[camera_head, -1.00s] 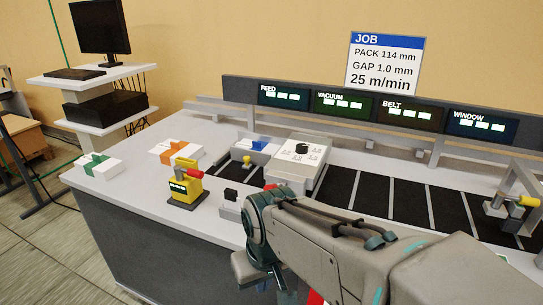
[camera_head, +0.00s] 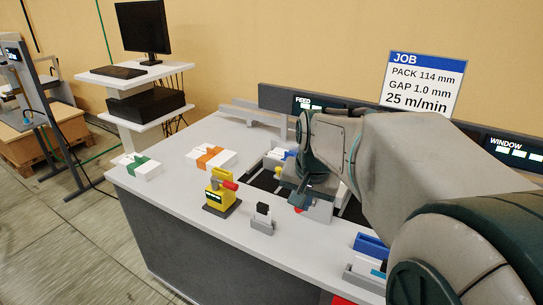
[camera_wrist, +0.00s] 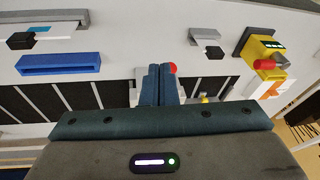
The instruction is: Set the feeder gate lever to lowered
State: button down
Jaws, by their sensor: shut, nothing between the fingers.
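My gripper (camera_head: 303,196) is over the front of the grey feeder box (camera_head: 319,211) in the head view. In the wrist view my gripper (camera_wrist: 158,70) has its two dark fingers together, empty. A small red knob (camera_head: 298,210) shows just below the gripper at the box front. The red knob also shows in the wrist view (camera_wrist: 172,68), right beside the fingertips and partly behind them; I cannot tell whether they touch. It looks like the end of a lever, whose shaft is hidden. A small yellow knob (camera_head: 278,171) stands further back. No label marks the gate lever.
A yellow device (camera_head: 219,188) with a red handle and a black knob on a grey base (camera_head: 263,216) stand left of the gripper. White-and-orange (camera_head: 211,158) and white-and-green (camera_head: 139,166) packs lie further left. A blue tray (camera_wrist: 58,64) is near the front edge.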

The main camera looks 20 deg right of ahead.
jog(key=w+d+r+m+p, duration=0.2)
jog(key=w+d+r+m, duration=0.1)
jog(key=w+d+r, duration=0.2)
jog(key=shift+w+d+r+m+t+p, duration=0.3)
jog(key=shift+d+r+m+p, duration=0.1)
jog(key=shift+r, duration=0.45)
jog(key=shift+f, duration=0.1)
jog(key=x, duration=0.4)
jog(key=s+a+p+x, duration=0.1)
jog(key=x, duration=0.3)
jog(key=a+x, duration=0.1)
jog(key=x, duration=0.3)
jog(key=shift+s+f+p, duration=0.15)
jog(key=shift+f+p, duration=0.2)
jog(key=shift+f, duration=0.35)
jog(key=shift+f+b, duration=0.15)
jog(key=shift+b, duration=0.3)
